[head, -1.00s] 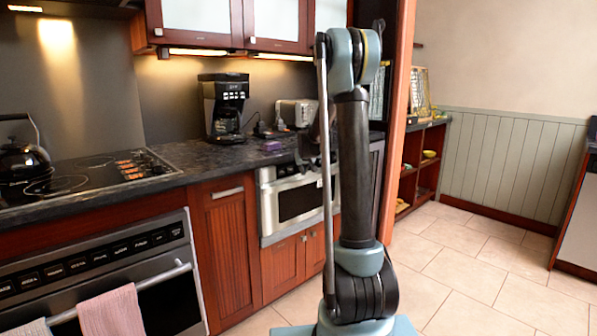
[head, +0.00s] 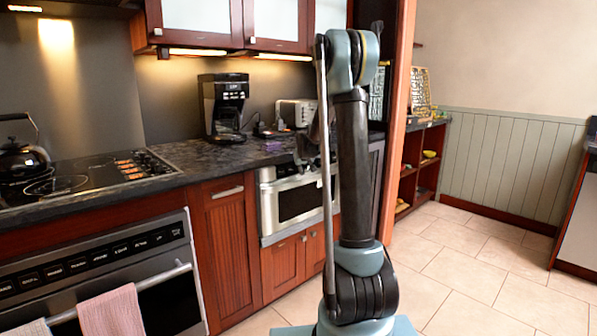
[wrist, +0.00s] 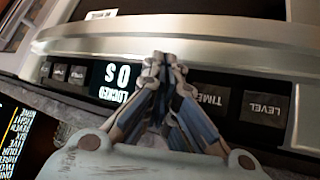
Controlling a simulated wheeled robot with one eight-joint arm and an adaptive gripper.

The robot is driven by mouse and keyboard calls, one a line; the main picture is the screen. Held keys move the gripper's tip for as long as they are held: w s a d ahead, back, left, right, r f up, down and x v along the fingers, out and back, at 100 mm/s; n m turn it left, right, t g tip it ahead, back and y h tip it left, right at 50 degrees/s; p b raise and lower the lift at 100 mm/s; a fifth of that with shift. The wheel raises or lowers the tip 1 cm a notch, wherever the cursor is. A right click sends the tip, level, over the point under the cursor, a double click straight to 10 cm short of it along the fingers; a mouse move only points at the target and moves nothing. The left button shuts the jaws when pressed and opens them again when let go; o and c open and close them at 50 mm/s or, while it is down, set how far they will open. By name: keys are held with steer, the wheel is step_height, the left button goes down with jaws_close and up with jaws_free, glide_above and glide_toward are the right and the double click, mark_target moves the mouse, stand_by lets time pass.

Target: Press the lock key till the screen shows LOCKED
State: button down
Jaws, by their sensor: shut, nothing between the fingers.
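The microwave drawer (head: 303,203) is built in below the counter, partly hidden behind my arm in the head view. In the wrist view its dark key panel (wrist: 228,92) runs under a metal edge. The lit screen (wrist: 112,84) shows large characters and a small word that reads LOCKED. My gripper (wrist: 165,68) is shut and empty, its tips in front of the panel between the screen and the TIME key (wrist: 211,96). The fingers cover the panel there, so the lock key cannot be made out. I cannot tell whether the tips touch the panel.
The LEVEL key (wrist: 263,108) is right of TIME, and several small keys (wrist: 68,73) are left of the screen. A coffee maker (head: 224,106) and a toaster (head: 297,113) stand on the counter (head: 205,154). The tiled floor (head: 470,260) at right is clear.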

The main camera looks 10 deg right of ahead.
steer(key=shift+s+d+r, duration=0.15)
steer(key=shift+s+d, duration=0.3)
steer(key=shift+s, duration=0.15)
steer(key=s+d, duration=0.1)
steer(key=s, duration=0.1)
steer(key=s+d+r, duration=0.1)
steer(key=s+d, duration=0.1)
stand_by(0.7)
stand_by(0.6)
